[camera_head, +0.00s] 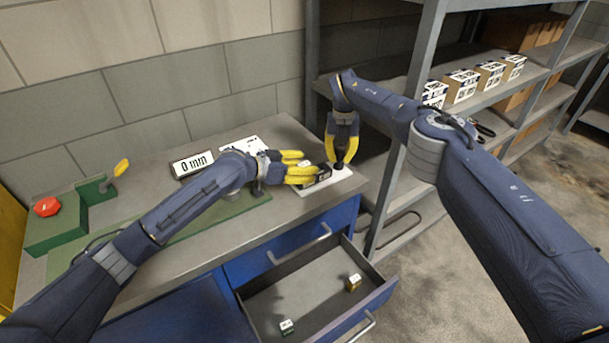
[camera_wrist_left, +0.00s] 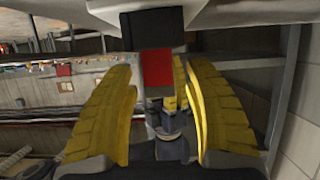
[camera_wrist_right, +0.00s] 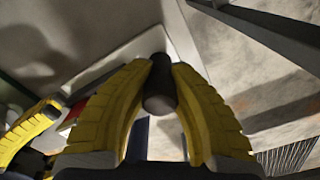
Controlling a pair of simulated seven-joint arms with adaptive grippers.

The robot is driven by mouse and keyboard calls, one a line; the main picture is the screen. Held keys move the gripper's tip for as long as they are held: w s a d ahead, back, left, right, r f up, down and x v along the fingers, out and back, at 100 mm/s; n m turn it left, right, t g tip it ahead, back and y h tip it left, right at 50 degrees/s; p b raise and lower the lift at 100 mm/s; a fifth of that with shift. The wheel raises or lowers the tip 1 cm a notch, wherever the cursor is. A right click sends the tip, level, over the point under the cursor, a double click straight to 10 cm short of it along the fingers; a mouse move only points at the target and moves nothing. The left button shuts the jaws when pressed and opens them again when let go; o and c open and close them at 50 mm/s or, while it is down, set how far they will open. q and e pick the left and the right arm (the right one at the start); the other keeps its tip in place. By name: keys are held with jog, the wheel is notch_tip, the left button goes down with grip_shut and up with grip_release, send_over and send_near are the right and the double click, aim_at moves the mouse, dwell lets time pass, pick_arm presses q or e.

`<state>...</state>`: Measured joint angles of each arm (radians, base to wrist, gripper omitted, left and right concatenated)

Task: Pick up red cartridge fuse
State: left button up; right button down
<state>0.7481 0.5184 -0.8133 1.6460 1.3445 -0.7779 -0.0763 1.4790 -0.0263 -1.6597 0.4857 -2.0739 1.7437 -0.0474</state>
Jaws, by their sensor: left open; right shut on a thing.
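A red block (camera_wrist_left: 155,70) with a black part (camera_wrist_left: 152,28) above it shows between the fingers of my left gripper (camera_wrist_left: 160,95) in the left wrist view. I cannot tell for sure that it is the red cartridge fuse. In the head view my left gripper (camera_head: 300,172) is open beside a dark unit (camera_head: 318,180) on the bench. My right gripper (camera_wrist_right: 160,72) is shut on a dark cylindrical handle (camera_wrist_right: 160,95), over a white sheet or plate (camera_head: 330,190). A sliver of red (camera_wrist_right: 70,116) shows left of it in the right wrist view.
Shelves with boxes (camera_head: 461,85) are right.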

aim_at(304, 164)
pick_arm(q)
jog(key=shift+c, duration=0.5)
grip_shut()
jog(key=shift+w+r, duration=0.1)
notch_tip(304, 164, up, 10)
jog(key=shift+f, duration=0.1)
dwell(0.5)
pick_arm(e)
jog(key=c, duration=1.3)
grip_release()
